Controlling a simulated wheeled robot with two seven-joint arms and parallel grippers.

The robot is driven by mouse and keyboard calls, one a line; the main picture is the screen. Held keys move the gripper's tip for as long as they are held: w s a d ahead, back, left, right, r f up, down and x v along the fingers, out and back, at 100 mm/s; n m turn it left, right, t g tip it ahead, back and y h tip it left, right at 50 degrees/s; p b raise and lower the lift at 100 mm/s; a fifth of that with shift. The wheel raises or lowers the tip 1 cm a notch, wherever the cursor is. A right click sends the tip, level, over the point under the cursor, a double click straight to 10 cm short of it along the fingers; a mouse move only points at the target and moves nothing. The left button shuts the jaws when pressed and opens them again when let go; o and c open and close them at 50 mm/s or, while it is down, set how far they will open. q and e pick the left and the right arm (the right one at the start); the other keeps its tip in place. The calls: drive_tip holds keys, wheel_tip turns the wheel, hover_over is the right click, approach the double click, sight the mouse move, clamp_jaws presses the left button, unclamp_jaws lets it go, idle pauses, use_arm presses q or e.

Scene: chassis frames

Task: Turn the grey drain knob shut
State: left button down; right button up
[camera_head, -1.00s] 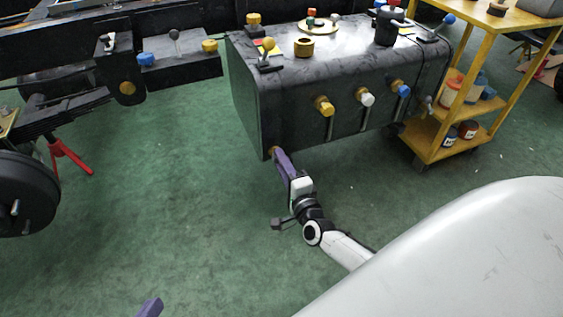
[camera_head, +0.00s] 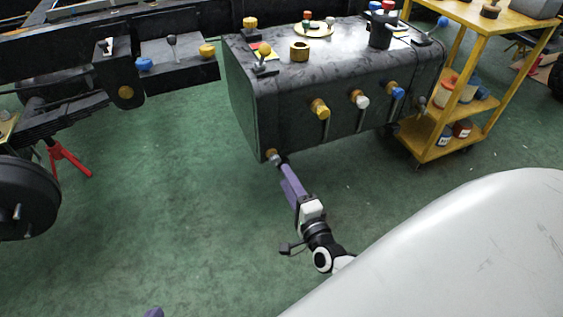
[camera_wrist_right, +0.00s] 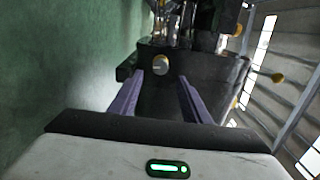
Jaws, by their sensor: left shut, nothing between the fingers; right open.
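The grey drain knob (camera_head: 272,155) sits low at the near left end of the dark tank (camera_head: 243,100). In the right wrist view the knob (camera_wrist_right: 161,64) shows as a round grey face with a yellowish rim, ahead of and between the purple fingertips. My right gripper (camera_head: 284,162) is open and empty, with its tips a short way from the knob and not around it. My left gripper (camera_head: 153,312) shows only as a purple tip at the bottom edge of the head view; it is shut and empty.
Yellow (camera_head: 319,109), white (camera_head: 359,99) and blue (camera_head: 397,93) knobs line the tank's front. A yellow cart (camera_head: 437,151) stands at right, a red stand (camera_head: 68,160) at left. The green floor is clear around my right arm.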

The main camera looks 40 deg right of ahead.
use_arm(q)
drive_tip(key=shift+s+a+f+y, duration=0.1)
drive_tip(key=shift+a+f+y, duration=0.25)
drive_tip(key=shift+f, duration=0.25)
use_arm(e)
drive_tip(key=v, duration=0.3)
drive_tip(key=shift+s+a, duration=0.1)
drive_tip(key=shift+s, duration=0.2)
use_arm(q)
drive_tip(key=shift+r, duration=0.1)
